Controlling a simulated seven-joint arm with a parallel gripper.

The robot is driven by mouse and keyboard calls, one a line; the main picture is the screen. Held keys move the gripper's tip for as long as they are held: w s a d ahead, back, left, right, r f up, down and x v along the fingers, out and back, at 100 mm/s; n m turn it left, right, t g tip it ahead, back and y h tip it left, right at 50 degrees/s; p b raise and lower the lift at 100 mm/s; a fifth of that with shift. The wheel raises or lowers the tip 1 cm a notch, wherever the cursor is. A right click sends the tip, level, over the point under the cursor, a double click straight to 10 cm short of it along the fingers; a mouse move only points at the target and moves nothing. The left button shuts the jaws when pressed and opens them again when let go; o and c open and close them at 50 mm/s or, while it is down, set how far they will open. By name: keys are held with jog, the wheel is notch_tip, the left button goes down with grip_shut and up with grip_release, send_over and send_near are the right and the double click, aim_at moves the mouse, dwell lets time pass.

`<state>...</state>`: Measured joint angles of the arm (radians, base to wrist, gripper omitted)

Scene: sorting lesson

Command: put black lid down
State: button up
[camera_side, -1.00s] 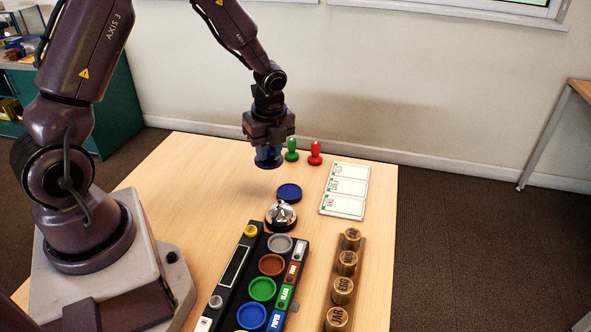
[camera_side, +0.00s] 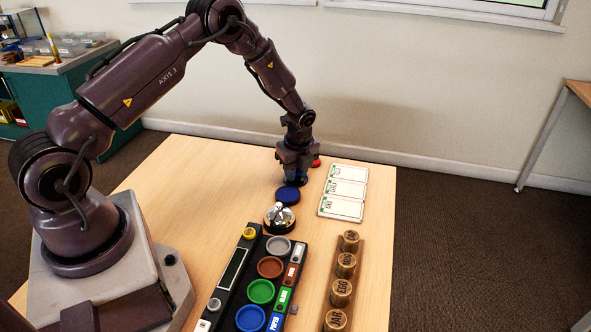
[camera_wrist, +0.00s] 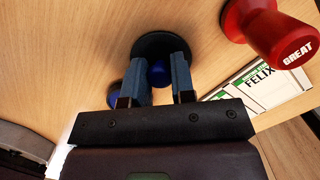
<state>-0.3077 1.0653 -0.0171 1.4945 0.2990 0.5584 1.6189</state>
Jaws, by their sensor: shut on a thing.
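My gripper (camera_side: 296,173) is shut on the black lid (camera_side: 297,183), which hangs level beneath the fingers, low over the table behind the blue pad. In the wrist view the fingers (camera_wrist: 160,66) close on the lid's blue knob, and the dark disc (camera_wrist: 148,42) spreads beyond them. I cannot tell whether the lid touches the table. The round blue pad (camera_side: 287,195) lies just in front of the lid, and part of it shows in the wrist view (camera_wrist: 116,93), mostly hidden by my gripper.
A red stamp (camera_wrist: 262,28) stands right of the lid; the green stamp is hidden. White name cards (camera_side: 345,189) lie to the right. A bell (camera_side: 279,217), a black sorting panel (camera_side: 233,268) and a rack of wooden stamps (camera_side: 343,285) are nearer. The table's left is clear.

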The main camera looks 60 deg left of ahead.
jog(key=shift+f, duration=0.1)
jog(key=o, duration=0.9)
